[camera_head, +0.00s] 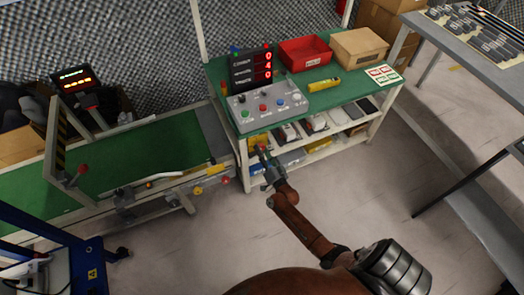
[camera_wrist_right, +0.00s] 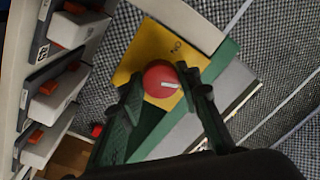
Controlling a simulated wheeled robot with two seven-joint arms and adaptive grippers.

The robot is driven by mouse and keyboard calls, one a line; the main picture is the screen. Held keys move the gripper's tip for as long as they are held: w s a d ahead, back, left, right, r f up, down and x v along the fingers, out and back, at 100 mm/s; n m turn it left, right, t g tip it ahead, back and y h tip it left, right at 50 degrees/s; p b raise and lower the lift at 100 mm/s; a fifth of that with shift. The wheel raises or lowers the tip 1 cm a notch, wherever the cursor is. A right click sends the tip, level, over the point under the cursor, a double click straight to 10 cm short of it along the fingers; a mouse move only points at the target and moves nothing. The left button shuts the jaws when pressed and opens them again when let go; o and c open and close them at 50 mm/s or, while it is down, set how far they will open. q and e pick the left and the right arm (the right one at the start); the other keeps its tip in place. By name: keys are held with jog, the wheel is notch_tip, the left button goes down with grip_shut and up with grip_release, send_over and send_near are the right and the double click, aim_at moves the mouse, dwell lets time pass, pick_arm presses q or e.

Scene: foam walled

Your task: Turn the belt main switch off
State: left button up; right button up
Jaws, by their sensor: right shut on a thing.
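The main switch is a round red knob (camera_wrist_right: 159,76) on a yellow plate (camera_wrist_right: 137,58) in the right wrist view. A short white mark on the knob lies nearly level in that picture. My right gripper (camera_wrist_right: 166,88) has one finger on each side of the knob and is shut on it. In the head view the right gripper (camera_head: 263,157) reaches up to the left front end of the green-topped bench, below the control box. It largely covers the knob there. My left gripper is not in view.
A control box (camera_head: 267,107) with several coloured buttons and a red-digit display (camera_head: 252,67) stand on the green bench (camera_head: 335,92). A red bin (camera_head: 305,53) is behind. The green belt (camera_head: 150,155) runs left. Open floor (camera_head: 370,180) lies right.

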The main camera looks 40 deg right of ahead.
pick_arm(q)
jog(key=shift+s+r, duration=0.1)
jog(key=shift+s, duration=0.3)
pick_arm(e)
jog(key=m, duration=0.4)
jog(key=shift+a+f, duration=0.1)
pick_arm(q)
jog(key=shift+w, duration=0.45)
pick_arm(e)
jog(key=shift+m+h, duration=0.3)
jog(key=shift+m, duration=0.1)
